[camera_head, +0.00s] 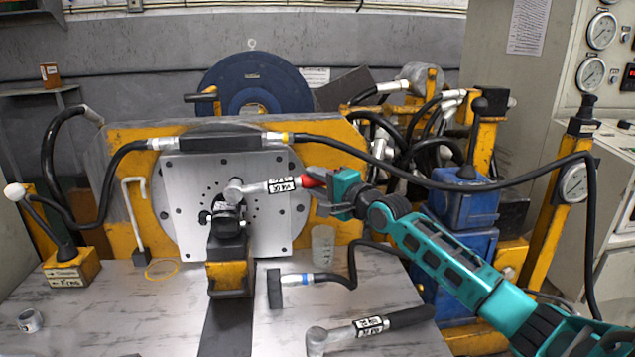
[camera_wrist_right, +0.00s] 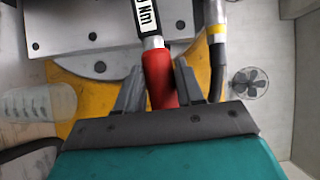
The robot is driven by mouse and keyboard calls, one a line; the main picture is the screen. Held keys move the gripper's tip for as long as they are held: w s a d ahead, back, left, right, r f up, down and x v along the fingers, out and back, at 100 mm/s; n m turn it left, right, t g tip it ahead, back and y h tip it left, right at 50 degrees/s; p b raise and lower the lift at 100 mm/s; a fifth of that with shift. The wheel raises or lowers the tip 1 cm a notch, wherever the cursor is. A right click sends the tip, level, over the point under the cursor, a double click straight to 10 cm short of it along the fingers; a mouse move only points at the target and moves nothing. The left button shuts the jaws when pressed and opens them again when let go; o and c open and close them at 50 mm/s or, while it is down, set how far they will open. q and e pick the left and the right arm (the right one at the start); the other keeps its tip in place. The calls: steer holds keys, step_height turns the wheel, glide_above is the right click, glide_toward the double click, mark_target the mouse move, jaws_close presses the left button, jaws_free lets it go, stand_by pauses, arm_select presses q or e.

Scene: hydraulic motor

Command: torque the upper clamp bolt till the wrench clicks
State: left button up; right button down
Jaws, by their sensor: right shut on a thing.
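A torque wrench (camera_head: 268,187) with a silver shaft, a white label and a red grip is held roughly level in front of the grey plate (camera_head: 185,210). Its ratchet head (camera_head: 233,190) is at the top of the black clamp (camera_head: 228,222). The upper clamp bolt is hidden by the head, and I cannot tell how well it is seated. My right gripper (camera_head: 318,188) is shut on the wrench's red grip. In the right wrist view the red grip (camera_wrist_right: 158,78) lies between the fingers of the gripper (camera_wrist_right: 158,88). My left gripper is out of view.
A second wrench (camera_head: 370,328) with a dark grip lies at the table's front. A clear cup (camera_head: 323,246) and a hose end (camera_head: 298,280) are right of the clamp's yellow block (camera_head: 230,278). The table's left front is mostly clear.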

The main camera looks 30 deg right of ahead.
steer(key=shift+d, duration=0.45)
steer(key=shift+f, duration=0.15)
steer(key=shift+f+m+t+b, duration=0.5)
steer(key=shift+f+m+b, duration=0.4)
steer(key=shift+f+b, duration=0.75)
steer(key=shift+r+b, duration=0.3)
steer(key=shift+b, duration=0.05)
steer(key=shift+w+a+f+m+t+b, duration=0.1)
steer(key=shift+f+m+t+b, duration=0.25)
steer(key=shift+f+b, duration=0.55)
steer(key=shift+a+f+m+t+b, duration=0.15)
steer(key=shift+f+m+b, duration=0.35)
steer(key=shift+b, duration=0.6)
steer(key=shift+f, duration=0.1)
